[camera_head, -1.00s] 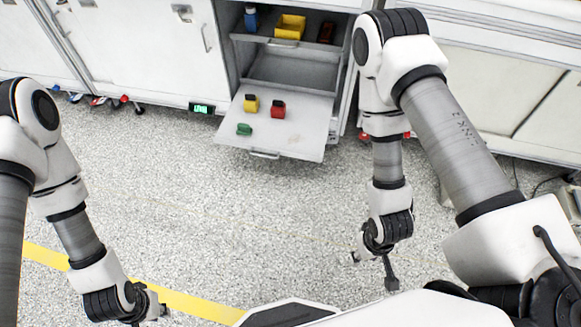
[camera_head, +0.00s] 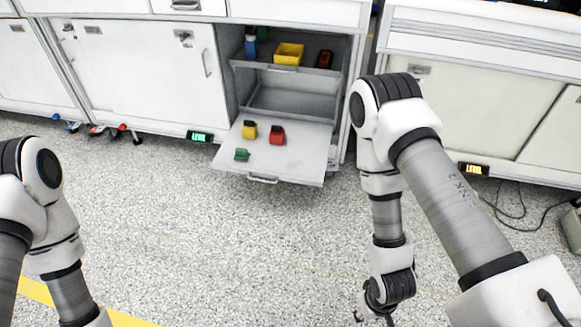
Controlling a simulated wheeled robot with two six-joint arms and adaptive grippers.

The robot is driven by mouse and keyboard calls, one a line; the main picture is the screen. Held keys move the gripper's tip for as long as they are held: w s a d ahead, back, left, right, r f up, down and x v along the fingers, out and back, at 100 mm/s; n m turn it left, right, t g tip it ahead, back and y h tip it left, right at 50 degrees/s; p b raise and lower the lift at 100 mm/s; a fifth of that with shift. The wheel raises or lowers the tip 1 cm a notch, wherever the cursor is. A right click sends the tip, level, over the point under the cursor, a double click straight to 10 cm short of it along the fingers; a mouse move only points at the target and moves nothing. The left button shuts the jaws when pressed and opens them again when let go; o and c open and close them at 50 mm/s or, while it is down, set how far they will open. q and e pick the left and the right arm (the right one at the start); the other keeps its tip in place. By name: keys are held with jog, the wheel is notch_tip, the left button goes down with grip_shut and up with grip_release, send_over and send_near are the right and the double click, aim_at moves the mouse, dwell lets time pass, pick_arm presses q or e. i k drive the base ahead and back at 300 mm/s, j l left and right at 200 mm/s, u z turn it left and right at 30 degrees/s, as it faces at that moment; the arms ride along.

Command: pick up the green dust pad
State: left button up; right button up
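The green dust pad (camera_head: 241,154) lies on the front left part of a lowered light-grey shelf panel (camera_head: 300,165) in the open cabinet. A yellow block (camera_head: 249,130) and a red block (camera_head: 277,135) stand just behind it. My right gripper (camera_head: 372,318) hangs at the bottom edge of the head view, well in front of and to the right of the panel. It is partly cut off, and its fingers are too small and dark to read. My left gripper is below the bottom left of the picture, out of sight.
Above the panel, the cabinet's upper shelf holds a yellow bin (camera_head: 288,54), a blue bottle (camera_head: 251,46) and a dark item (camera_head: 325,59). The panel's handle (camera_head: 262,180) sticks out in front. Speckled floor (camera_head: 230,240) is clear between my arms. Cables (camera_head: 515,205) lie at the right.

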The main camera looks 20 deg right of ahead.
aim_at(241, 154)
jog(key=i+l+u, duration=0.1)
jog(key=u, duration=0.25)
jog(key=i+l+u, duration=0.1)
jog(key=u, duration=0.2)
jog(key=i+l+u, duration=0.15)
jog(key=u, duration=0.2)
jog(key=i+l, duration=0.15)
jog(key=l, duration=0.15)
jog(key=i+l+u, duration=0.15)
jog(key=l, duration=0.2)
jog(key=i+l, duration=0.2)
jog(key=l, duration=0.15)
jog(key=i+l+u, duration=0.15)
jog(key=l, duration=0.15)
